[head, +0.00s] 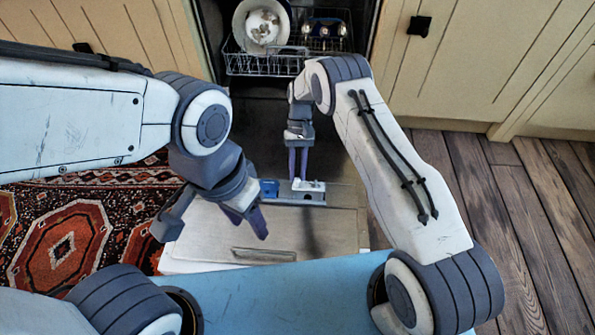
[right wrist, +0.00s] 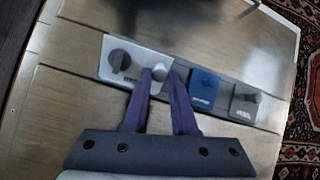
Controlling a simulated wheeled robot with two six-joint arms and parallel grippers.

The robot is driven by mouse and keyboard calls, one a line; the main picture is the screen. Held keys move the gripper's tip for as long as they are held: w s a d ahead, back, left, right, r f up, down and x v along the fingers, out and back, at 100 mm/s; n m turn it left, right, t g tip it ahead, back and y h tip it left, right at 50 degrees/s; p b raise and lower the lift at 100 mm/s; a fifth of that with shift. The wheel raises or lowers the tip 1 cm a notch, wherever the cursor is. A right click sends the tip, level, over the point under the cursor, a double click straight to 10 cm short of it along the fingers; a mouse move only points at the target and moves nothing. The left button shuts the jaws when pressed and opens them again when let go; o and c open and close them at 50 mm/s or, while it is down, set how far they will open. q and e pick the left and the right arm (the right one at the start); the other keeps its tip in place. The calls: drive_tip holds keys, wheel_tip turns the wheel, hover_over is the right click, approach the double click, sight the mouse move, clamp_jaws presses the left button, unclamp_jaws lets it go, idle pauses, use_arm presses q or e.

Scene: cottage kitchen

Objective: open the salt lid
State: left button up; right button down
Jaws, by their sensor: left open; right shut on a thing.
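A dispenser strip on the inside of the open dishwasher door (head: 330,225) carries several lids. In the right wrist view, a pale grey panel (right wrist: 138,52) has a dark round dial (right wrist: 118,61) and a small grey knob (right wrist: 158,73). My left gripper (head: 213,230) is open and empty above the door's left part.
The dishwasher's lower rack (head: 265,62) behind holds a white bowl (head: 262,25) and other dishes. A patterned rug (head: 75,235) lies at the left. Wooden floor (head: 500,220) is clear at the right. Cream cabinets (head: 480,60) flank the dishwasher.

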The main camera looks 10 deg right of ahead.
drive_tip(key=c, duration=0.7)
unclamp_jaws()
drive_tip(key=shift+w+d+r+p, duration=0.1)
drive_tip(key=shift+w+r+p, duration=0.2)
drive_tip(key=shift+r, duration=0.1)
drive_tip(key=shift+p+v, duration=1.35)
drive_tip(key=shift+v, duration=3.4)
